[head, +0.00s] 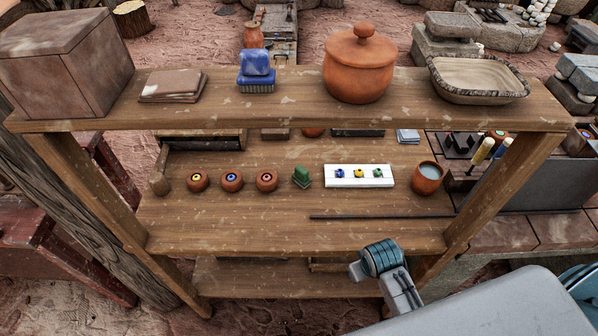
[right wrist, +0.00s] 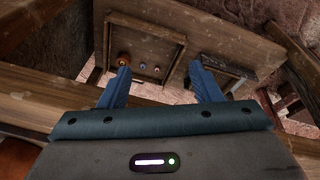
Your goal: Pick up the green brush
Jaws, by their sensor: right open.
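The green brush (head: 301,177) is a small green block with a darker base. It stands on the middle shelf, between a round clay pot and a white strip. My right arm comes in from the lower right in the head view, with its blue-grey wrist in front of the shelf's front edge, to the right of and nearer than the brush. In the right wrist view my right gripper (right wrist: 161,76) is open, its two blue fingers apart with nothing between them. The green brush cannot be made out in that view. My left gripper is not in view.
Several small clay pots (head: 232,181) stand left of the brush. Right of it are the white strip (head: 345,183) and a clay cup (head: 427,178). A thin dark rod (head: 375,217) lies in front. The upper shelf (head: 210,114) overhangs, holding a blue brush (head: 256,75) and a lidded pot (head: 358,70).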

